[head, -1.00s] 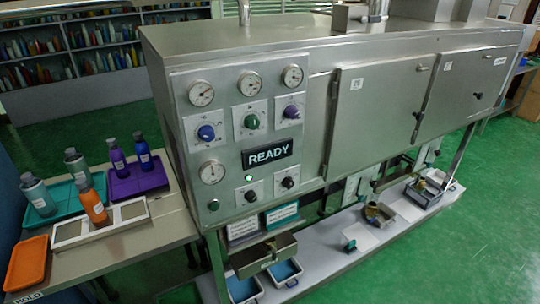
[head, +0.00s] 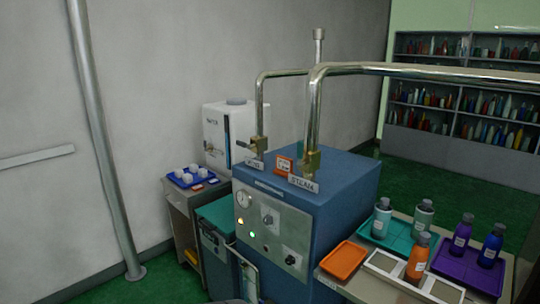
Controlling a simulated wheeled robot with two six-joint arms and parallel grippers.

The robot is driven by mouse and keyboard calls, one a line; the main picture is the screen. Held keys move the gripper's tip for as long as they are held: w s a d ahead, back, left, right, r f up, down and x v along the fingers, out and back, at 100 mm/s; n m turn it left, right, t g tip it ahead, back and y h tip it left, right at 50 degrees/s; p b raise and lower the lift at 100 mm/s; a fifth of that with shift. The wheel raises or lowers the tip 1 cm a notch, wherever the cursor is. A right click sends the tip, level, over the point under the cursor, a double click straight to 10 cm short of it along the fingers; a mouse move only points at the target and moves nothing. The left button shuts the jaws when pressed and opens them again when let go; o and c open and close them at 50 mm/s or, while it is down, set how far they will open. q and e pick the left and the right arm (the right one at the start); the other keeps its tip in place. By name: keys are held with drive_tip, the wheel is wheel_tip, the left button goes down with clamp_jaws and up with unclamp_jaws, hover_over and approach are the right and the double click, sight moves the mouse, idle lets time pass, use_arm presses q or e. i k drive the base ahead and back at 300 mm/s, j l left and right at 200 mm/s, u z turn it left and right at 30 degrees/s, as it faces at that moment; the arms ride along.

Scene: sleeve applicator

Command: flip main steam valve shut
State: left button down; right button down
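A blue boiler cabinet (head: 310,215) stands in the middle of the head view. A brass valve (head: 312,160) sits at the foot of the thick steel pipe on its top, behind a white plate reading STEAM (head: 303,184). I cannot make out this valve's handle or its position. A second brass valve (head: 258,146) is on the thinner pipe to the left, with a lever pointing left. Neither of my grippers is in view.
A white water tank (head: 216,140) stands behind on the left. A side table at right holds an orange tray (head: 343,260), a teal tray (head: 388,239), a purple tray (head: 470,272) and several bottles. The thick pipe (head: 430,70) runs overhead to the right.

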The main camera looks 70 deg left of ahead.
sight(300, 163)
drive_tip(key=u, duration=1.75)
